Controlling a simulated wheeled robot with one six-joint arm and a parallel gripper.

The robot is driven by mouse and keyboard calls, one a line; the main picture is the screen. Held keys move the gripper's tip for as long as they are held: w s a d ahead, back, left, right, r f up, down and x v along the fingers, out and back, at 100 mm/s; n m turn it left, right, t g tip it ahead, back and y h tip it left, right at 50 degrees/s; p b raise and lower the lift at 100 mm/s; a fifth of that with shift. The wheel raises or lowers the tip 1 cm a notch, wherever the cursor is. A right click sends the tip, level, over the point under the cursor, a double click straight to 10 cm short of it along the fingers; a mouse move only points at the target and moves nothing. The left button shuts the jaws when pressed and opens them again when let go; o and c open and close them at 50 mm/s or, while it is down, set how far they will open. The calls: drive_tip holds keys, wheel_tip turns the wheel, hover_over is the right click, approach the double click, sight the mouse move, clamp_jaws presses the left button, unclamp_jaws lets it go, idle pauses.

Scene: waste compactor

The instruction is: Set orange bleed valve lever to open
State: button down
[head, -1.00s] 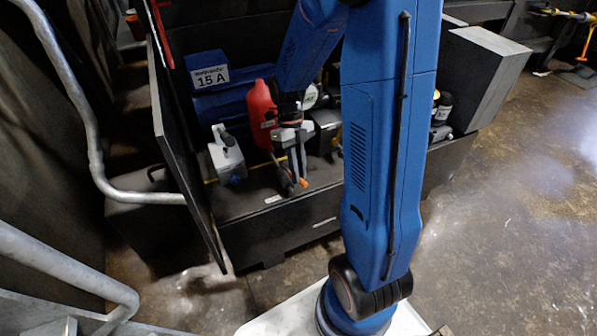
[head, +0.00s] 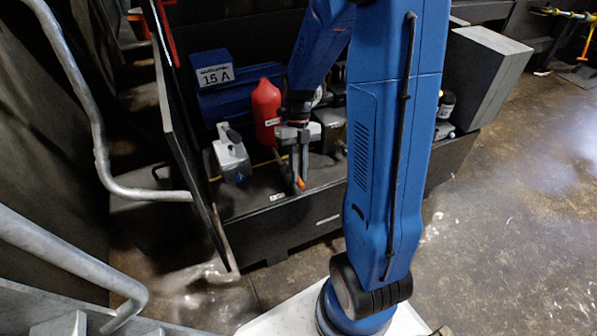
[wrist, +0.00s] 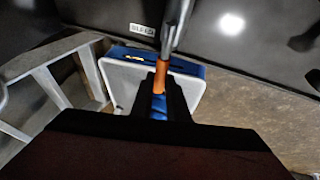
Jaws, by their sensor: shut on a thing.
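The orange bleed valve lever (wrist: 160,78) shows in the wrist view, its tip between the two dark fingers of my gripper (wrist: 159,98). My gripper is shut on it. A grey rod or stem runs up from the orange part. A small label reading BLEED (wrist: 142,30) is on the dark panel beside it. In the head view my gripper (head: 297,180) points down over the dark cabinet, with the orange lever tip (head: 300,183) at its fingers. The lever's pivot is hard to make out.
A red bottle-shaped vessel (head: 266,108), a grey-white box unit (head: 231,155) and a blue unit marked 15 A (head: 213,75) stand close around my gripper. An open dark door panel (head: 184,140) is on the left, with a grey handrail (head: 98,130).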

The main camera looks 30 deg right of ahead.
drive_tip(key=shift+w, duration=0.15)
drive_tip(key=c, duration=1.7)
unclamp_jaws()
drive_tip(key=v, duration=1.7)
drive_tip(key=shift+d+r, duration=0.15)
drive_tip(key=shift+r, duration=0.05)
drive_tip(key=s+a+r+m+t, duration=0.1)
drive_tip(key=s+a+m+t, duration=0.1)
drive_tip(key=s+m, duration=0.5)
drive_tip(key=s+a+r+m+t+h, duration=0.1)
drive_tip(key=s+a+m+t, duration=0.2)
drive_tip(key=s+m, duration=0.4)
drive_tip(key=s+a+r+m+t+h, duration=0.1)
drive_tip(key=s+a+m+t, duration=0.2)
drive_tip(key=s+m, duration=0.5)
drive_tip(key=shift+r+m+t, duration=0.1)
drive_tip(key=shift+m+t, duration=0.2)
drive_tip(key=shift+m, duration=3.1)
drive_tip(key=shift+r+m+t, duration=0.1)
drive_tip(key=shift+m+t, duration=0.2)
drive_tip(key=shift+m, duration=3.1)
